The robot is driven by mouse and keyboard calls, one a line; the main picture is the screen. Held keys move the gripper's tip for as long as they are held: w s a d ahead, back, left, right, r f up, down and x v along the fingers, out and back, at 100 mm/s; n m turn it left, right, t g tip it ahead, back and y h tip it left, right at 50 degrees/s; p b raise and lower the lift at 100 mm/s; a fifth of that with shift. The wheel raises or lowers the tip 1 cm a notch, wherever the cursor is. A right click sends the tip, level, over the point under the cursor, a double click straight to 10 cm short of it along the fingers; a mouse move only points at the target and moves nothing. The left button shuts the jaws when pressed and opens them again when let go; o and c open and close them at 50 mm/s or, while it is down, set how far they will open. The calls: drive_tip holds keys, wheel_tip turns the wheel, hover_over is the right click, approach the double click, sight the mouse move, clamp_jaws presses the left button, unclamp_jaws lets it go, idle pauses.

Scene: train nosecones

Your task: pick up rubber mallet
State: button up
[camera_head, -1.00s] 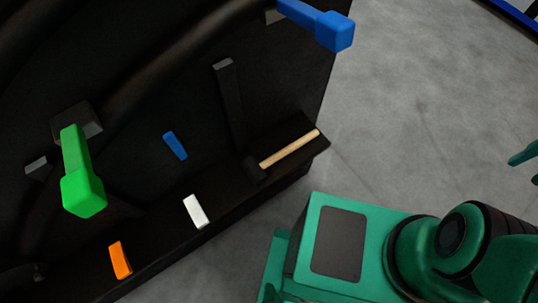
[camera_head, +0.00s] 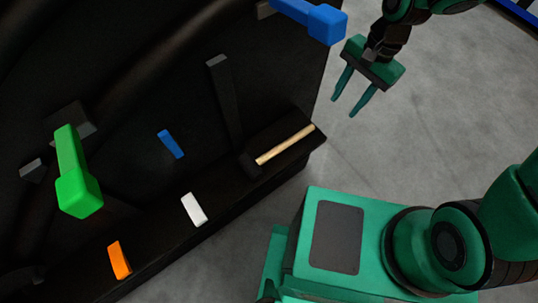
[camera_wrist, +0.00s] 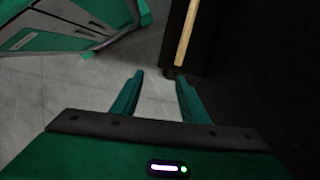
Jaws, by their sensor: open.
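The rubber mallet has a pale wooden handle (camera_head: 285,145) and a black head (camera_head: 250,165). It lies on the dark ledge (camera_head: 220,197), with its handle pointing to the right end. My gripper (camera_head: 344,107) is open and empty, in the air to the upper right of the mallet, apart from it. In the wrist view, the wooden handle (camera_wrist: 187,35) shows beyond the fingertips (camera_wrist: 160,75), above the right finger. The mallet's head is hard to make out there against the dark surface.
A blue block-ended handle (camera_head: 322,20) juts out near my gripper, and a green one (camera_head: 77,190) stands at left. White (camera_head: 194,209), orange (camera_head: 119,260) and small blue (camera_head: 171,144) blocks are on the dark structure. Grey floor is open at right.

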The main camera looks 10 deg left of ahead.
drive_tip(key=m+g+y, duration=0.1)
drive_tip(key=g, duration=0.1)
approach(276, 149)
drive_tip(key=x, duration=0.3)
drive_tip(key=shift+s+a, duration=0.15)
drive_tip(key=shift+a, duration=0.05)
drive_tip(key=shift+x, duration=3)
drive_tip(key=shift+d+f, duration=0.1)
drive_tip(key=shift+d, duration=0.1)
clamp_jaws()
